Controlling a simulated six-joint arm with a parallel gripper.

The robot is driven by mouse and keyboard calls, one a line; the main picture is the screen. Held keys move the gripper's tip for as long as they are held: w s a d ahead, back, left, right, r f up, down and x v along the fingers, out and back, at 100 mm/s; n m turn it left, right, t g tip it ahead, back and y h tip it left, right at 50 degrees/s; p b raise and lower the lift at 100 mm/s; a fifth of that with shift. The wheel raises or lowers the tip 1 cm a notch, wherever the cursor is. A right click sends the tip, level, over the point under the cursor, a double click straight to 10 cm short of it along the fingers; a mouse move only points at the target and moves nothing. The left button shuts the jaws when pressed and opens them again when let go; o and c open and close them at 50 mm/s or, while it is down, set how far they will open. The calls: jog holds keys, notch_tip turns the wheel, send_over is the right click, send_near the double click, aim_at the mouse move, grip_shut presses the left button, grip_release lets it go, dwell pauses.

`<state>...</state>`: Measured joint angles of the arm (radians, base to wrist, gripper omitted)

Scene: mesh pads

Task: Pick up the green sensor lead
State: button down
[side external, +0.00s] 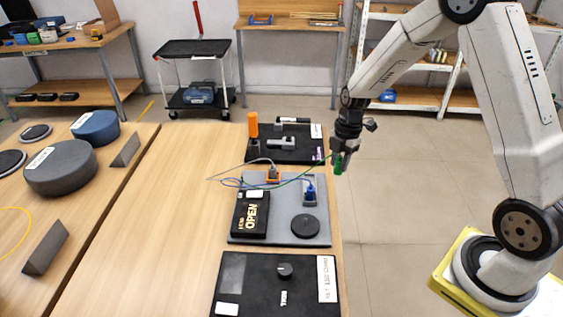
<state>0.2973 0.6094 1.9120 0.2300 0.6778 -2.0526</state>
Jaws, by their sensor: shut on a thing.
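My gripper (338,160) is shut on the green sensor lead (338,165), at the lead's green end piece. It holds that piece in the air by the right edge of the table, level with the gap between the back black mat and the grey pad. The thin green cable runs from it down and left over the grey pad. There it crosses a blue cable (232,183) and a grey cable (232,166). The far end of the green cable is hard to make out among them.
The grey pad (275,230) carries an orange connector (272,175), a blue connector (309,192), a black box marked OPEN (250,214) and a black disc (305,226). Black mats lie behind (262,155) and in front (260,300). An orange-handled tool (253,125) stands upright at the back. The table's left part is clear.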

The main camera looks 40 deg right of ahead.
jog(key=shift+s+a+r, duration=0.1)
jog(key=shift+s+r, duration=0.1)
jog(key=shift+s, duration=0.25)
jog(key=shift+s+a+r, duration=0.1)
jog(key=shift+s+r, duration=0.1)
jog(key=shift+s, duration=0.25)
jog(key=a+f, duration=0.1)
jog(key=a, duration=0.3)
jog(key=w+a+f, duration=0.1)
jog(key=a+f, duration=0.1)
jog(key=a, duration=0.1)
jog(key=a+f, duration=0.1)
jog(key=a, duration=0.3)
jog(key=shift+w+a+f, duration=0.25)
jog(key=shift+a+f, duration=0.1)
jog(key=shift+f, duration=0.15)
jog(key=shift+f, duration=1.95)
jog(key=shift+f, duration=1.6)
